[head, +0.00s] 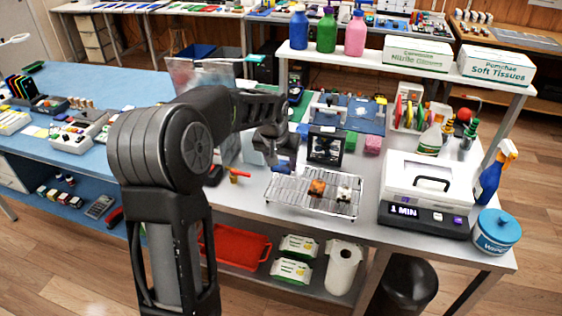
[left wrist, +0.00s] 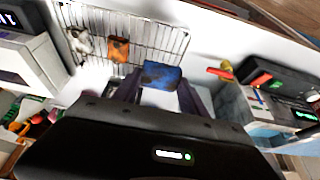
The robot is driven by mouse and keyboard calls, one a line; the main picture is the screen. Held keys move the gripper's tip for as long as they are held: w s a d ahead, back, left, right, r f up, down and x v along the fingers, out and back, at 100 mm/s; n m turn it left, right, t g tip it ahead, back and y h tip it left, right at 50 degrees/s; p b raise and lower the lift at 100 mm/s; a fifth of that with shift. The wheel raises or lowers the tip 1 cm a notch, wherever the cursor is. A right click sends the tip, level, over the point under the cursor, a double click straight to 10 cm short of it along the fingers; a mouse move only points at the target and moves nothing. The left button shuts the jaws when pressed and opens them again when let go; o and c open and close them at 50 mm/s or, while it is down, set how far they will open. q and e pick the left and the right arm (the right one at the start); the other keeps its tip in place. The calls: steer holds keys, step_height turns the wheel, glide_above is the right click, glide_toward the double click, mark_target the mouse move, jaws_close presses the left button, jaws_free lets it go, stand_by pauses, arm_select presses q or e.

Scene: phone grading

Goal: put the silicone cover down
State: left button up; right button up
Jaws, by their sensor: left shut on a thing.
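My left gripper (head: 272,154) is above the white table, just off the left end of the wire rack (head: 293,192). It is shut on a blue silicone cover (left wrist: 160,75), which shows between the fingers in the left wrist view. In the head view the blue cover (head: 286,166) is partly hidden by the gripper. I cannot tell whether the cover touches the table or rack. An orange cover (head: 317,187) and a white-and-dark cover (head: 344,194) lie on the rack. My right gripper is not in view.
A white machine reading "1 MIN" (head: 425,190) stands right of the rack. A red-and-yellow tool (head: 237,173) lies to the left of the rack. A black framed device (head: 325,147) stands behind it. The rack's left part is bare.

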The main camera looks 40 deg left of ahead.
arm_select(q)
steer(key=s+d+f+m, duration=0.1)
steer(key=d+f+m, duration=0.1)
steer(key=d, duration=0.9)
steer(key=s+d+f+m+h, duration=0.1)
steer(key=s+d+f+m, duration=0.1)
steer(key=d, duration=1)
steer(key=shift+s+f+h, duration=0.15)
steer(key=shift+s+h, duration=0.1)
steer(key=shift+h, duration=0.05)
